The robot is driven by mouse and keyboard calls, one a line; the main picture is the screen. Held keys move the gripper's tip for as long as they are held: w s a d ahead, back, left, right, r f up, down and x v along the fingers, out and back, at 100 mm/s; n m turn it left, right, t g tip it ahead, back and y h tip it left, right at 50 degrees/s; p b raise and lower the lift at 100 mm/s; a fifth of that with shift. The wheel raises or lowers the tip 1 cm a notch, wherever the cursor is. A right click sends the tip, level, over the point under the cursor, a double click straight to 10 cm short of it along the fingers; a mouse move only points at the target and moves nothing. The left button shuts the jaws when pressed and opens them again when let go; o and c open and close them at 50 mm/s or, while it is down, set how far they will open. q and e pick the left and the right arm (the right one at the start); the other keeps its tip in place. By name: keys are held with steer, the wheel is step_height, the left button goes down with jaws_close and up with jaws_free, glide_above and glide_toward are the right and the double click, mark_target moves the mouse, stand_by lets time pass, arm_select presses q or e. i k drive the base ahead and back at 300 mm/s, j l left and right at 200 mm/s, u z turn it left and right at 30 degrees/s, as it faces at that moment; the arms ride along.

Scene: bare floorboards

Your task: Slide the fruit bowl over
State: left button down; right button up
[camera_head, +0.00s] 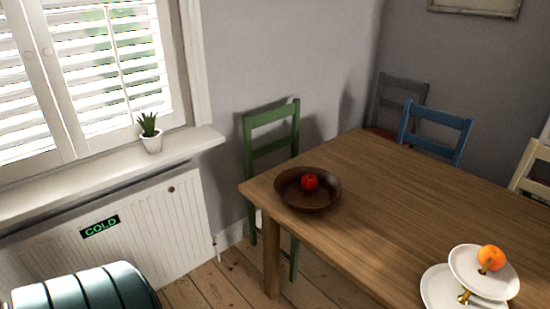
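The fruit bowl (293,200) is a round, dark brown wooden bowl. It stands upright near the left end of the wooden table (375,205), close to the corner. A red fruit (310,181), which looks like an apple or tomato, lies in it. Neither of my grippers shows in the head view, and nothing is touching the bowl.
A white two-tier stand (468,272) with an orange (491,257) is on the table at lower right. Green (272,148), blue (435,130) and grey (402,92) chairs surround the table. A radiator (155,230) is at left. The tabletop between bowl and stand is clear.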

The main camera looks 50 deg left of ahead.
mark_target(287, 184)
steer(key=k+j, duration=0.1)
steer(key=j, duration=1.65)
